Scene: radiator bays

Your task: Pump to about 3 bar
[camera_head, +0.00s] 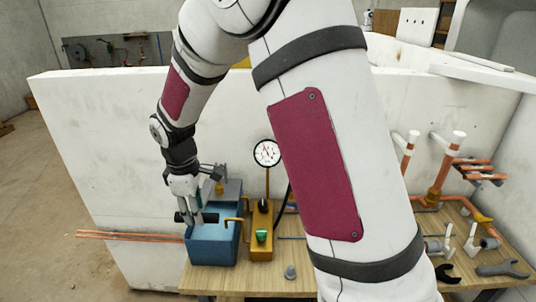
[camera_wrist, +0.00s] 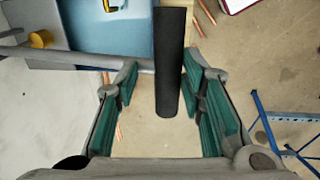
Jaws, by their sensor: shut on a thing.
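The pressure gauge (camera_head: 267,153) stands above the brass-coloured block (camera_head: 259,252), with a white dial and thin needle. The needle points to the upper left; the numbers are too small to read. A green knob (camera_head: 262,236) sits on the block's front. The blue pump tank (camera_head: 212,249) stands at the bench's left end and also shows in the wrist view (camera_wrist: 90,30). My gripper (camera_head: 194,211) is over the tank, shut on the black pump handle (camera_wrist: 170,60). The handle lies between its green-padded fingers (camera_wrist: 164,82) and joins a grey lever (camera_wrist: 85,62).
The wooden bench (camera_head: 225,279) carries a small grey fitting (camera_head: 290,272) in front. Copper pipes (camera_head: 445,180) and wrenches (camera_head: 503,269) lie at the right. A white wall panel (camera_head: 100,130) stands behind. Copper rods (camera_head: 130,236) jut out left. My arm hides the bench's middle.

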